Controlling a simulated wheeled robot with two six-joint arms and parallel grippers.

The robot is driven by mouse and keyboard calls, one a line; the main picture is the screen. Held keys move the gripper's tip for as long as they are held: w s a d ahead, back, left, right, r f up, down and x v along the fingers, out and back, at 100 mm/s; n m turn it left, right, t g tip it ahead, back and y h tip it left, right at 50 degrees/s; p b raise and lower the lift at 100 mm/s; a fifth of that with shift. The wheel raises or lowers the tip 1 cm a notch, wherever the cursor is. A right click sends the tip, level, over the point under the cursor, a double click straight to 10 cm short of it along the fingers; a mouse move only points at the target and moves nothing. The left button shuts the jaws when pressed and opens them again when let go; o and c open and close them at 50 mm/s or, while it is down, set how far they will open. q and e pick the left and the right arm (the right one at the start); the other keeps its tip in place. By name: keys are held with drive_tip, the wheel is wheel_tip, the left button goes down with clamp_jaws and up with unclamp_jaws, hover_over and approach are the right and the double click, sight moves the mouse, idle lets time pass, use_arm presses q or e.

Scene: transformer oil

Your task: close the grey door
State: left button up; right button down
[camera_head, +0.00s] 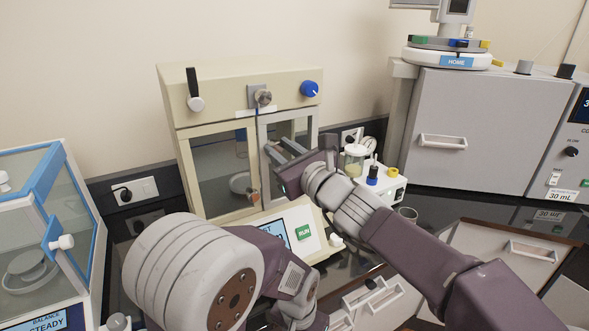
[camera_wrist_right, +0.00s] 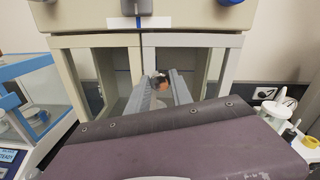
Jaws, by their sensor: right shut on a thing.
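The grey-framed glass door (camera_head: 289,115) is the right-hand front panel of the beige cabinet. It also shows in the right wrist view (camera_wrist_right: 192,40), and its glass pane stands above the cabinet's sloping control panel. My right gripper (camera_head: 271,151) reaches in from the right at the door's left upright. In the right wrist view its two fingers (camera_wrist_right: 163,79) point at the cabinet front and are closed around a small dark part there. The exact contact is partly hidden by the fingers. An orange-brown piece (camera_wrist_right: 162,87) shows between them. My left gripper's fingers are not visible.
A blue-framed balance case (camera_head: 52,190) stands at left. A big grey unit (camera_head: 490,115) with a handle stands at right. Small bottles (camera_head: 372,174) stand just right of the cabinet. My arm parts fill the foreground.

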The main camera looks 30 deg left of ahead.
drive_tip(key=shift+a+f, duration=0.2)
drive_tip(key=shift+f, duration=0.05)
drive_tip(key=shift+r, duration=0.2)
drive_tip(key=c, duration=1.1)
unclamp_jaws()
drive_tip(key=shift+d, duration=0.1)
drive_tip(key=shift+c, duration=0.2)
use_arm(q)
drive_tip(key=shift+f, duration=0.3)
use_arm(e)
drive_tip(key=b+v, duration=0.2)
drive_tip(key=v, duration=0.1)
drive_tip(key=shift+s+d+f, duration=0.1)
drive_tip(key=shift+d+f, duration=0.05)
drive_tip(key=shift+f, duration=0.05)
use_arm(q)
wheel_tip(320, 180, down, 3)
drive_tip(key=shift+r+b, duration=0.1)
drive_tip(key=shift+b, duration=0.3)
use_arm(e)
drive_tip(key=v, duration=0.5)
drive_tip(key=shift+s+d+r, duration=0.15)
drive_tip(key=shift+s+r, duration=0.1)
